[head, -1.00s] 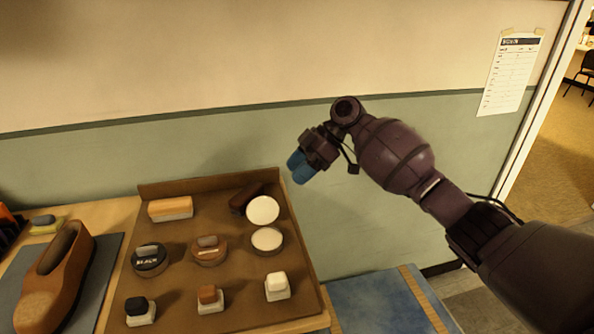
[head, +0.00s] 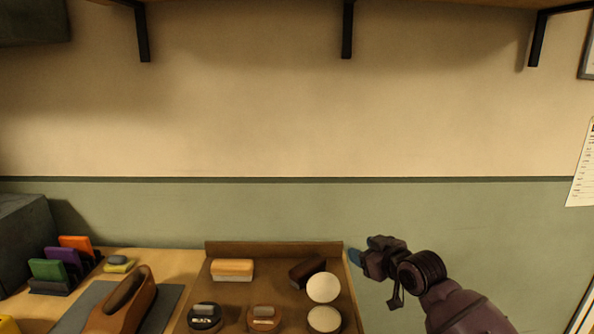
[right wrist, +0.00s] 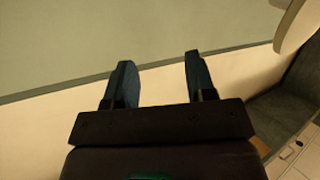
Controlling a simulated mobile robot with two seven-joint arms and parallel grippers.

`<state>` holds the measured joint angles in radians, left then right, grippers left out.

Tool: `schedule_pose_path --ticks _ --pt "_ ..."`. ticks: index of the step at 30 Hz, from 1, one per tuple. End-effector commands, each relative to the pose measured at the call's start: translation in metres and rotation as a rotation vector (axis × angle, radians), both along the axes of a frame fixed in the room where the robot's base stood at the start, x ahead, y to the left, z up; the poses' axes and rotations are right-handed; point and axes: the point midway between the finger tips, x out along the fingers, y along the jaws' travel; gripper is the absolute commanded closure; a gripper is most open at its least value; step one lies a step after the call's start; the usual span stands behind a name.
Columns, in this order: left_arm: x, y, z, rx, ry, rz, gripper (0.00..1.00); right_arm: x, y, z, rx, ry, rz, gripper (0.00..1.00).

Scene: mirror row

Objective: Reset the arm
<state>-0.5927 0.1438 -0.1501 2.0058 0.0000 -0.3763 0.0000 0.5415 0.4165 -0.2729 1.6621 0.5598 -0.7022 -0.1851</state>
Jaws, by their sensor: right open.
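My right gripper (head: 354,255) is in the lower right of the head view, just right of the brown tray's back corner and in front of the green wall band. It holds nothing. In the right wrist view its two blue fingers (right wrist: 155,80) stand apart with only wall between them. My right arm comes in from the bottom right; its lower part is cut off. My left gripper does not show.
A brown tray (head: 270,248) holds a tan brush (head: 232,269), a dark brush (head: 307,270), round tins and an open white round case (head: 323,287). Shelf brackets (head: 347,30) hang above. The wall between is bare.

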Motion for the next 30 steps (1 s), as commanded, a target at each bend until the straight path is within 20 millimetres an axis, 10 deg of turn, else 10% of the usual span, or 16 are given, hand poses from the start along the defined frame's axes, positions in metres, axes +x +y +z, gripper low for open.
schedule_pose_path --ticks 17,30 --pt "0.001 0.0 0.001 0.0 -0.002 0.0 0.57 -0.165 -0.063 -0.128 0.076 -0.084 -0.287 0.49" --pt "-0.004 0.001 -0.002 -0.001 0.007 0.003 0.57 -0.33 -0.106 -0.235 0.025 0.169 -0.473 0.49"
